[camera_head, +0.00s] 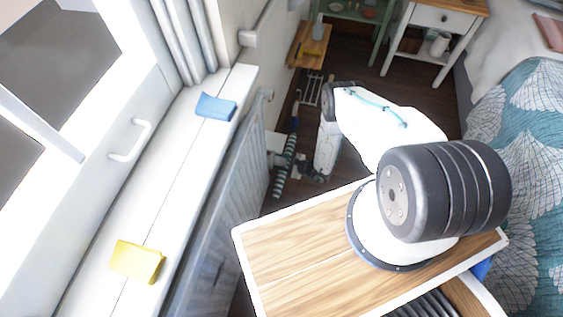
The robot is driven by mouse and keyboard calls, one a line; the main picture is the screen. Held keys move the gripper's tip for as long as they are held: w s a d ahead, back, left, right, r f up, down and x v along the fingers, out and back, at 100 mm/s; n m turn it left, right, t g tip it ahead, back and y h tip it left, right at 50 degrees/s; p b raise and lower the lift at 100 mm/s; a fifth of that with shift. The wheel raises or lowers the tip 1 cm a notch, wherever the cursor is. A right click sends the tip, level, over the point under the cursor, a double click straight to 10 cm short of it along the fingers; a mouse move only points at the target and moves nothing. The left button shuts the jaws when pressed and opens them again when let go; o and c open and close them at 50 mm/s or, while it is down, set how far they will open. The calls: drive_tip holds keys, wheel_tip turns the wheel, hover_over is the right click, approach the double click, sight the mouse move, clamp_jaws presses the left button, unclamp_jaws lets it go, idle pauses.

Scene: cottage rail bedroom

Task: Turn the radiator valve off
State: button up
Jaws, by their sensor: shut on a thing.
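The white ribbed radiator (240,165) runs along the wall under the window sill. At its right end, low down, a small white part (274,141) shows that looks like the radiator valve; its setting cannot be read. My white arm reaches down from the wooden top to this end. The fingertips and most of the valve are hard to make out.
A blue cloth (215,107) and a yellow cloth (137,261) lie on the white window sill (190,150). A white nightstand (436,30), a green shelf (352,14) and a low wooden stool (310,45) stand at the back. The bed (520,120) is on the right. Dark floor lies between.

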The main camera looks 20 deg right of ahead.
drive_tip(key=shift+s+n, duration=0.1)
drive_tip(key=shift+n, duration=0.2)
idle(0.4)
drive_tip(key=o, duration=1)
drive_tip(key=v, duration=0.7)
drive_tip(key=shift+s+d+r, duration=0.15)
drive_tip(key=shift+s, duration=0.2)
